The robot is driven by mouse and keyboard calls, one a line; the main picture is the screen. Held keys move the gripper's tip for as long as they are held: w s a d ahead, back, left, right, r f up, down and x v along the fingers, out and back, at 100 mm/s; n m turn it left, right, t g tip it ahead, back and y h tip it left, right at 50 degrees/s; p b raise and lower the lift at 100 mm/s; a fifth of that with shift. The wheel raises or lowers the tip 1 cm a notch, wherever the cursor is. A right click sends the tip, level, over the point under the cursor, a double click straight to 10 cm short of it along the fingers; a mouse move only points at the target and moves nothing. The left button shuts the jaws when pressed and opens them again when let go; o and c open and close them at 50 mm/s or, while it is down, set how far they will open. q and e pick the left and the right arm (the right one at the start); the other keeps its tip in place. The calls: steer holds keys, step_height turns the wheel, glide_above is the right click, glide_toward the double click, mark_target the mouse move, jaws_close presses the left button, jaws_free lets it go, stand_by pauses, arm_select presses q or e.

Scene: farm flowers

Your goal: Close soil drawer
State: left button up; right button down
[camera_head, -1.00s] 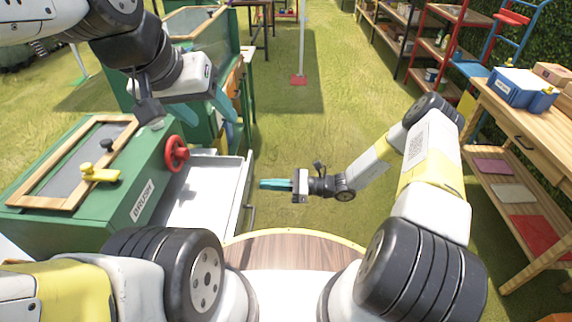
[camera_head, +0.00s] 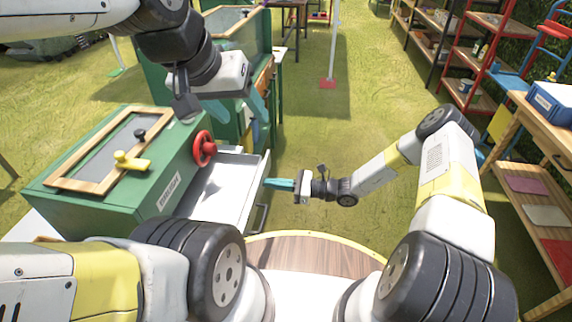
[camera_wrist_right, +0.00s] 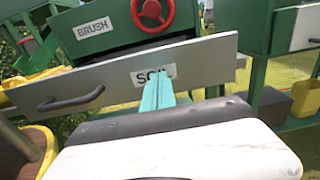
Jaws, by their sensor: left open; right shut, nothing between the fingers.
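The soil drawer (camera_head: 228,190) is a grey-white tray pulled out of the green machine (camera_head: 150,170) marked BRUSH, below its red wheel (camera_head: 204,149). In the right wrist view the drawer's front panel (camera_wrist_right: 205,62) shows with a SOIL label and a dark handle (camera_wrist_right: 72,97). My right gripper (camera_head: 270,183) is shut and empty, its teal fingers pointing at the drawer front; in the wrist view the fingertips (camera_wrist_right: 158,82) overlap the SOIL label. I cannot tell whether they touch. My left gripper (camera_head: 252,92) is open above the machines, clear of the drawer.
A second green machine (camera_head: 165,75) stands behind. A wooden workbench (camera_head: 535,125) with a blue box (camera_head: 553,100) and shelves (camera_head: 475,60) line the right side. Open grass (camera_head: 310,120) lies between. A yellow container (camera_wrist_right: 305,97) shows in the wrist view.

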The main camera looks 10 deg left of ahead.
mark_target(216, 181)
steer(key=a, duration=1.9)
steer(key=shift+w+a, duration=0.3)
steer(key=shift+a, duration=0.2)
steer(key=shift+a+r, duration=0.1)
steer(key=shift+r, duration=0.05)
